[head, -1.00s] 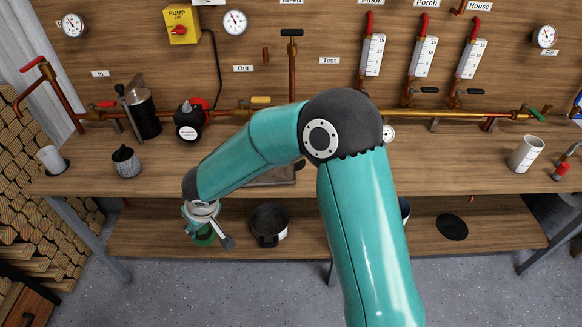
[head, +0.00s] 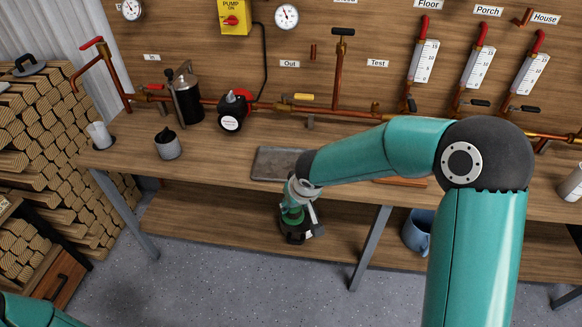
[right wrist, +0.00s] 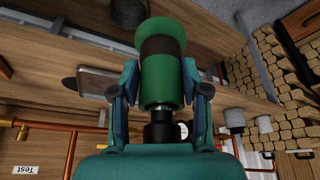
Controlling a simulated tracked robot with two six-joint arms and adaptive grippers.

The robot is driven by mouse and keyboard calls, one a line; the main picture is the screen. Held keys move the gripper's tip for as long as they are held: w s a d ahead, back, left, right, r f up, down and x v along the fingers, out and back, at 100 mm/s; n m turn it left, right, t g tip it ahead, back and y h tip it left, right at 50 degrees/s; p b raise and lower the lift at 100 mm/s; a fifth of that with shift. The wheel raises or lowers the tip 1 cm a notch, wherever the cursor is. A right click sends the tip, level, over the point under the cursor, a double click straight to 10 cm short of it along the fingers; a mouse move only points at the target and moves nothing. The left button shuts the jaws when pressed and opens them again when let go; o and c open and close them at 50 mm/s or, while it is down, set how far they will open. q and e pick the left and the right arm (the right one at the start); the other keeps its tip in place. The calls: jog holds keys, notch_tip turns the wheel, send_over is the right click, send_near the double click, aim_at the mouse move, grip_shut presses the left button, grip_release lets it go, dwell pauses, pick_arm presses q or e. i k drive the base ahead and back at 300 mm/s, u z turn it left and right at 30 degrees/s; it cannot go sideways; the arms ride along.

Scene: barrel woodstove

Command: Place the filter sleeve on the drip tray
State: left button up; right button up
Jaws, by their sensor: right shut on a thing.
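The filter sleeve (right wrist: 162,62) is a green cylinder with a dark band around its middle. My right gripper (right wrist: 160,95) is shut on it, with a finger on each side. In the head view the green sleeve (head: 291,215) hangs below the right gripper (head: 297,196), in front of the bench's front edge. The drip tray (head: 272,163) is a flat grey rectangle on the bench near that edge, just behind the gripper; my wrist hides its right part. It also shows in the right wrist view (right wrist: 98,83), left of the sleeve. My left gripper is out of view.
A black canister (head: 187,100), a red and black pump (head: 231,112) and a grey pot (head: 167,145) stand left of the tray. A copper pipe (head: 270,107) runs behind. A blue mug (head: 417,232) stands on the lower shelf.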

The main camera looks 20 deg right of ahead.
aim_at(292, 166)
jog(key=z, duration=0.1)
jog(key=i, duration=1)
jog(key=u, duration=0.1)
